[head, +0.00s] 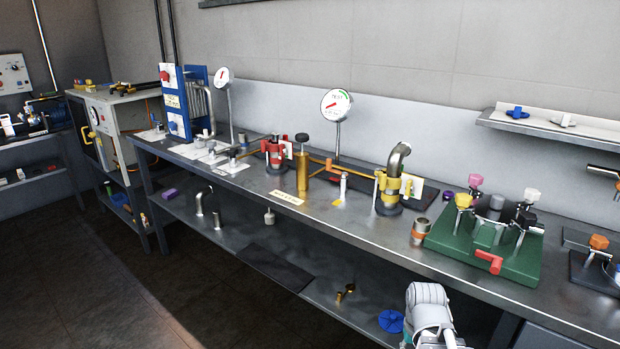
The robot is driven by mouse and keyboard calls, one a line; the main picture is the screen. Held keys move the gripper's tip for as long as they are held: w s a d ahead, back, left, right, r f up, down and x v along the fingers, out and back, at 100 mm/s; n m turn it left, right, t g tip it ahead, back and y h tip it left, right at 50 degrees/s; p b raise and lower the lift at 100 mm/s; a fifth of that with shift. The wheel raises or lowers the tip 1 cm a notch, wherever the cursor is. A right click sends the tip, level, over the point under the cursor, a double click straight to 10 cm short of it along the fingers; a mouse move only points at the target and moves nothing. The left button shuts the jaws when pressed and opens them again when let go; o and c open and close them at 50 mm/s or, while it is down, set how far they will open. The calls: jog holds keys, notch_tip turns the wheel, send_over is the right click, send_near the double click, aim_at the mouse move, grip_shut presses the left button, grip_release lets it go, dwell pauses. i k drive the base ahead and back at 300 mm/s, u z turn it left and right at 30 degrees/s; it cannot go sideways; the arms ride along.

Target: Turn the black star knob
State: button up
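A small black knob (525,219) sits on a post at the right of the green block (440,242), on the right part of the bench. Pink (476,180), white (531,195) and yellow (463,200) knobs stand on posts around it. A second black knob (302,137) tops a brass cylinder near the bench's middle. Both are too small to tell their exact shape. Part of my arm shows at the bottom, in front of the bench and apart from both knobs. My gripper is not in view.
The steel bench (340,222) runs across the view. A red lever (489,261) is at the green block's front, and a metal cup (420,231) stands to its left. A curved pipe fitting (399,158) rises farther left. A wall shelf (560,127) hangs above. The floor at left is clear.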

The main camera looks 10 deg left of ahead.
aim_at(231, 152)
jog(key=u, duration=0.2)
jog(key=k, duration=0.5)
jog(key=u, duration=0.5)
jog(key=k, duration=0.85)
jog(key=u, duration=0.7)
jog(key=i, duration=1.3)
jog(key=z, duration=0.5)
jog(key=i, duration=0.65)
jog(key=z, duration=0.65)
